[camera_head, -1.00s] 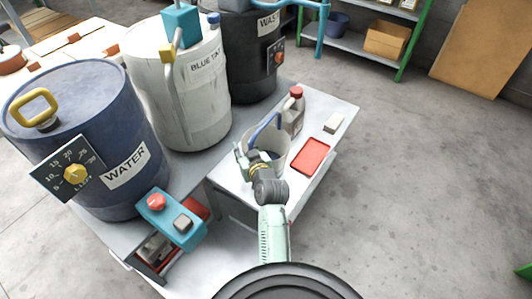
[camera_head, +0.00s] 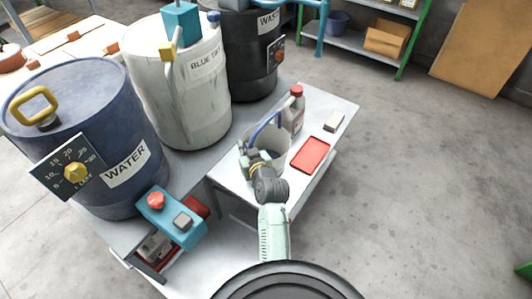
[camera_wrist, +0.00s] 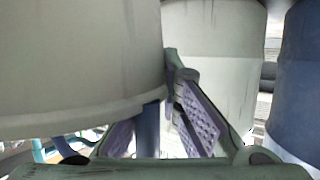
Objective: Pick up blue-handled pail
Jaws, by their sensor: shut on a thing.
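The pail (camera_head: 279,143) is pale grey with a blue handle (camera_head: 263,126) and is at the white bench, left of the red tray. My gripper (camera_head: 248,157) is at the pail's left side, by the handle. In the wrist view, the pail's pale wall and rim (camera_wrist: 80,60) fill the upper left. The blue handle (camera_wrist: 148,132) passes between the purple-padded fingers of my gripper (camera_wrist: 160,128), which is shut on it. My wrist hides the pail's lower front, so I cannot tell whether its base touches the bench.
A red-capped jug (camera_head: 294,112) stands close behind the pail. The red tray (camera_head: 310,155) and a small pale block (camera_head: 333,122) lie to the right. The blue water barrel (camera_head: 90,140) and white barrel (camera_head: 185,95) stand left. Open floor is on the right.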

